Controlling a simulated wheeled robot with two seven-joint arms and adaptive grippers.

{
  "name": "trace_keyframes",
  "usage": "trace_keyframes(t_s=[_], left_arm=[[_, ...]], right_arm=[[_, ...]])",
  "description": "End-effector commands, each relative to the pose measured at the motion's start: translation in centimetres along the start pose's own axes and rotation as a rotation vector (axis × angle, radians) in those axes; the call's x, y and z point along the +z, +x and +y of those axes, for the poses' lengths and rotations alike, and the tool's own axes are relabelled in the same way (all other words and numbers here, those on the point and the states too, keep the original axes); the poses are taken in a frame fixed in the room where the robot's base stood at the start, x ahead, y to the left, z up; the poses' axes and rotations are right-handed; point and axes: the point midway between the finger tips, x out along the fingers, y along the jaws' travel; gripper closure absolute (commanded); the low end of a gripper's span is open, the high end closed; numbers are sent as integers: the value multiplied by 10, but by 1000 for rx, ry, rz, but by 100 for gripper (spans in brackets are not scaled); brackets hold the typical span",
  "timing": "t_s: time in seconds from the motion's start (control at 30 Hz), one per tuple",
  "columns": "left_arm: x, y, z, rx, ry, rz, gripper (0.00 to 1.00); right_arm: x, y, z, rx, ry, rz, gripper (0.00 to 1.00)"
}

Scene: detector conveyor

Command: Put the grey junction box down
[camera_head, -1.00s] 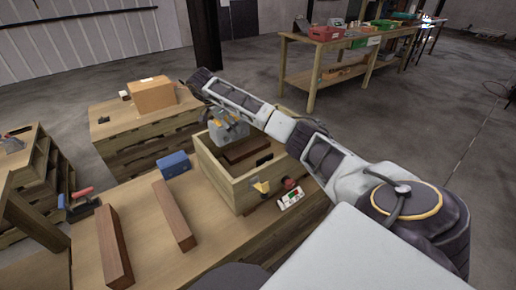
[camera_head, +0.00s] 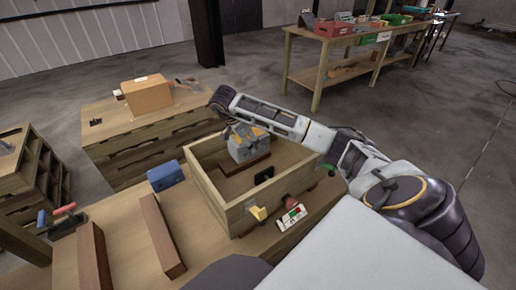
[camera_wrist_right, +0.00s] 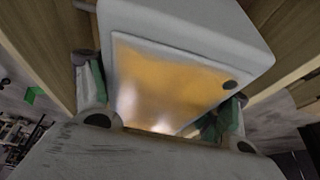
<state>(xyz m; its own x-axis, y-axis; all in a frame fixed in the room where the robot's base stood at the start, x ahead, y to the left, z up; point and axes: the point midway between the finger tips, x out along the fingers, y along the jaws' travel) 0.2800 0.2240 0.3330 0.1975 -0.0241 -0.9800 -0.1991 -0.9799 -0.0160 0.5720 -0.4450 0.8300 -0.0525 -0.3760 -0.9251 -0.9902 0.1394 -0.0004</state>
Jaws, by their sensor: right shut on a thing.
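The grey junction box (camera_head: 247,148), with yellow-orange marks on it, is at the far part of the open wooden crate (camera_head: 240,218), over a dark brown block (camera_head: 232,186). I cannot tell whether it touches the block. My right gripper (camera_head: 236,131) is shut on the box from its far left side; the arm reaches in over the crate's far side. In the right wrist view the box (camera_wrist_right: 200,25) fills the middle, its orange-lit face between the green-padded fingers (camera_wrist_right: 163,100). My left gripper is not in view.
Beside the crate on the workbench are a blue box (camera_head: 166,177) and two long brown bars (camera_head: 162,236) (camera_head: 94,258). A red-and-green labelled device (camera_head: 292,216) sits at the crate's front right. A cardboard box (camera_head: 148,95) stands on a bench behind.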

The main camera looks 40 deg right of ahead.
Motion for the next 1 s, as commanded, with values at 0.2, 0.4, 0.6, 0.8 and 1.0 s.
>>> trace_keyframes(t_s=[0.2, 0.4, 0.6, 0.8, 1.0], left_arm=[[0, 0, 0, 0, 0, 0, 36], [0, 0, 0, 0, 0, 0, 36], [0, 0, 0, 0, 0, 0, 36], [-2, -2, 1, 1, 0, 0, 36], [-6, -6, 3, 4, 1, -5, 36]], right_arm=[[1, -1, 8, -14, -21, 0, 94], [1, -1, 9, -14, -24, -1, 94], [1, 0, 9, -14, -24, 0, 94], [5, 7, 9, -13, -25, -2, 94], [13, 28, 9, -11, -26, -1, 94]])
